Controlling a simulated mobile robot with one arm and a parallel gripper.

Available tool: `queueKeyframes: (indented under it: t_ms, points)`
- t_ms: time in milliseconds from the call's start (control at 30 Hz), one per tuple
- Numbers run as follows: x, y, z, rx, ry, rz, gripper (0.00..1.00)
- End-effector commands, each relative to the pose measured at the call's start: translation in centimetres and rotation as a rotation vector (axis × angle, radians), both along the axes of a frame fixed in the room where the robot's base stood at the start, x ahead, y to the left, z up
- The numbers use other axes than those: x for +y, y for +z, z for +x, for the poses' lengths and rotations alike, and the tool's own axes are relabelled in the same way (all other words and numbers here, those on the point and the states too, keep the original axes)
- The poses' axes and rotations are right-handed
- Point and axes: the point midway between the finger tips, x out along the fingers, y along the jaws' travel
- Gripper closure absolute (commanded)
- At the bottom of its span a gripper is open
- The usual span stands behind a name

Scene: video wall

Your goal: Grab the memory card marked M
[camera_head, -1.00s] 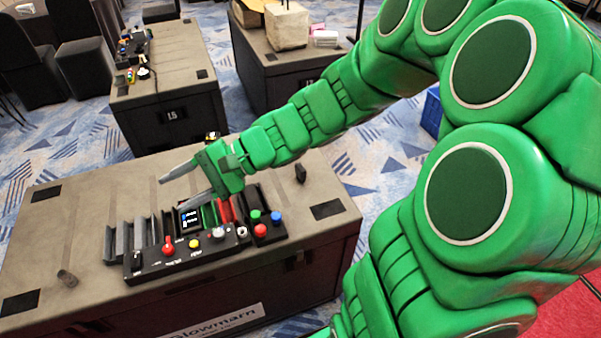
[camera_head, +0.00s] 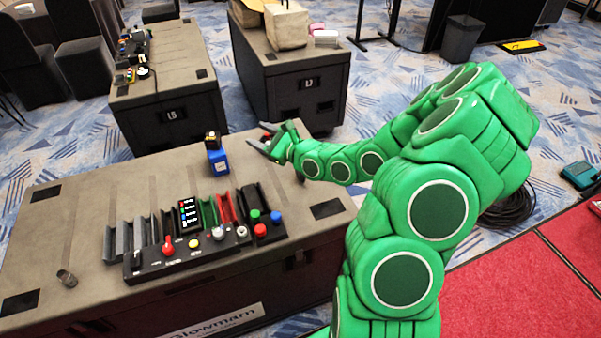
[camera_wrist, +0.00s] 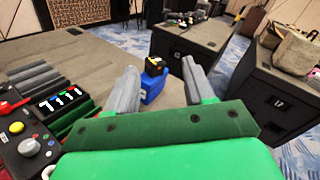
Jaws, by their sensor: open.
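No letter M can be read on anything in view, so I cannot tell which thing is the memory card. A blue block with a black and yellow top (camera_head: 217,161) stands upright on the near table, behind the console. In the wrist view the same blue block (camera_wrist: 151,88) shows beyond and between my fingers. My gripper (camera_head: 261,138) is open and empty over the table's far right part, to the right of the blue block and apart from it. The console (camera_head: 190,251) has a small lit screen (camera_head: 187,212), with grey, green, red and black slotted holders beside and behind it.
The console carries a red lever (camera_head: 168,245) and several coloured buttons. Two more tables (camera_head: 165,95) stand behind. The table's left part is clear.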

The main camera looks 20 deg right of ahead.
Motion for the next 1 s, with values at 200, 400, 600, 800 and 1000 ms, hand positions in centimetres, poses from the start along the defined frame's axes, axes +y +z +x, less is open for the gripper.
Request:
queueKeyframes:
  t_ms: [200,400,600,800,1000]
  points:
    - [-6.7,-7.7,0.8,0.175,-0.221,0.094,0.47]
    - [-11.7,-14.5,-0.3,0.328,-0.395,0.169,0.47]
    - [-14.0,-18.2,-1.5,0.414,-0.484,0.208,0.47]
    - [-14.5,-19.2,-1.8,0.435,-0.504,0.218,0.47]
    - [-14.2,-19.5,-1.0,0.434,-0.502,0.214,0.47]
